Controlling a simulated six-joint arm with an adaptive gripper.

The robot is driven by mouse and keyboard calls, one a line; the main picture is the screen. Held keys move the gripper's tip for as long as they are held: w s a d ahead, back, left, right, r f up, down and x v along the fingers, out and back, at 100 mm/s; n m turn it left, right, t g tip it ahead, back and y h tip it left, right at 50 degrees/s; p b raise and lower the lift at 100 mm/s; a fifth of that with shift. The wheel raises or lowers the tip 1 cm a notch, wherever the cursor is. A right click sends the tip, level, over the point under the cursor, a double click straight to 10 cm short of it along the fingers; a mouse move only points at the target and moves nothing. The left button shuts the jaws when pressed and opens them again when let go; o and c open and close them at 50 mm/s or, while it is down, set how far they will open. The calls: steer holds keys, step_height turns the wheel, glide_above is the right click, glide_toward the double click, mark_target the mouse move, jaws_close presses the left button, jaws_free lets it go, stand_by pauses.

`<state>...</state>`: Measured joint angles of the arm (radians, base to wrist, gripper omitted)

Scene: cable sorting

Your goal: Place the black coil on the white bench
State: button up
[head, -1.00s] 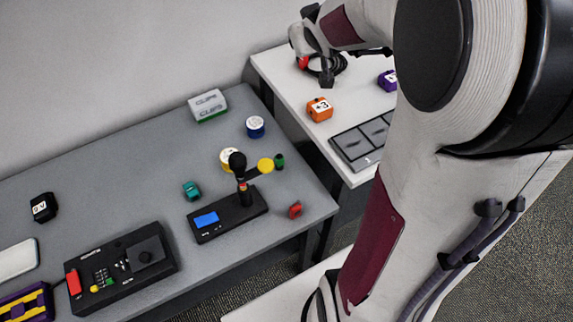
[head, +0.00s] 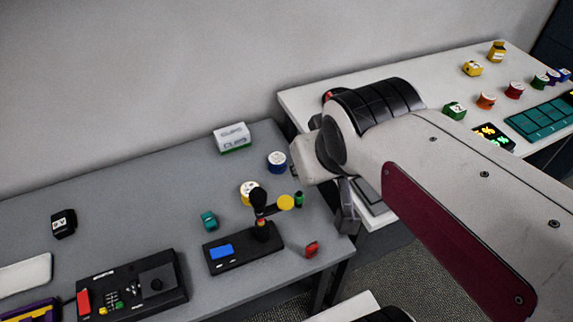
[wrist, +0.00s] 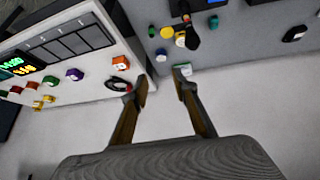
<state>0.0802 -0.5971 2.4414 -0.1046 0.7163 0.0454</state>
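The black coil (wrist: 118,85) lies on the white bench (wrist: 100,92), near its edge, in the wrist view. It has a small red part on it. In the head view my arm hides most of the coil, and only its red part shows past the arm above the white bench (head: 300,98). My gripper (wrist: 161,78) is open with nothing between its fingers. In the wrist view its left fingertip appears beside the coil, but the gripper is apart from it. In the head view my gripper (head: 345,205) hangs by the right end of the grey table.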

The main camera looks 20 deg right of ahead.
steer(key=s+a+f+g+y, duration=0.1)
steer(key=s+a, duration=0.3)
steer(key=s, duration=0.2)
steer(key=shift+s+f+n, duration=0.25)
steer(key=shift+s+n, duration=0.05)
steer(key=shift+n, duration=0.1)
